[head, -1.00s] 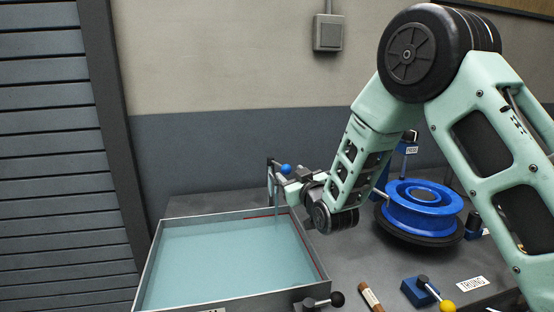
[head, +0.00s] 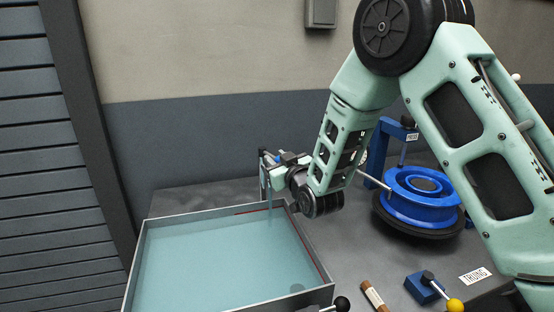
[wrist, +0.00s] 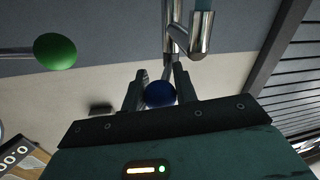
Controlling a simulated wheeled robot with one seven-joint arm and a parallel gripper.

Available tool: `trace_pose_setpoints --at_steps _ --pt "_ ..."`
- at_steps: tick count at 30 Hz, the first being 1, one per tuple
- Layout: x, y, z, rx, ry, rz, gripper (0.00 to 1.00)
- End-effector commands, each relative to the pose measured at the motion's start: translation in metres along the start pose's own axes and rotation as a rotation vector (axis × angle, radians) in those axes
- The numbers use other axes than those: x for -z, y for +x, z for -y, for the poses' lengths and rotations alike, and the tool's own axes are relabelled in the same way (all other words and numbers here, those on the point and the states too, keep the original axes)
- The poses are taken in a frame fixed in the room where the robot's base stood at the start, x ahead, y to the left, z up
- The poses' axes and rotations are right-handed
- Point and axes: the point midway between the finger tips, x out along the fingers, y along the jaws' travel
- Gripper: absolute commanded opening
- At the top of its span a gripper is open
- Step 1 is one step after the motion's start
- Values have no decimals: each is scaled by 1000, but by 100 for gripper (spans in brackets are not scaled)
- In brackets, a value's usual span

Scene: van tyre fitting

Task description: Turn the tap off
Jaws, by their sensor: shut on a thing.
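The metal tap (head: 263,180) stands at the back right corner of a water-filled basin (head: 140,262). A pale blue stream (head: 269,203) runs from its spout into the water. It also shows in the wrist view as a spout (wrist: 200,38), with the blue stream at its mouth. The tap's lever ends in a blue ball knob (wrist: 159,94). My gripper (head: 277,162) is at the tap, its two fingers (wrist: 157,88) on either side of the knob and shut on it. The gripper hides most of the knob in the head view.
A blue wheel rim (head: 422,197) on a black tyre stands right of the basin, by a blue press (head: 388,140). A yellow-knobbed lever (head: 454,304) and brown stick (head: 373,296) lie at the front. A green ball on a rod (wrist: 55,51) shows in the wrist view.

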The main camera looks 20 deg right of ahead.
Motion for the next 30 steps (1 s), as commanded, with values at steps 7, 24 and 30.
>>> trace_pose_setpoints --at_steps 7,24,30 --pt "0 0 3 -20 0 1 0" --pt "6 -1 24 -333 0 60 0" --pt "6 -1 24 -359 1 67 0"
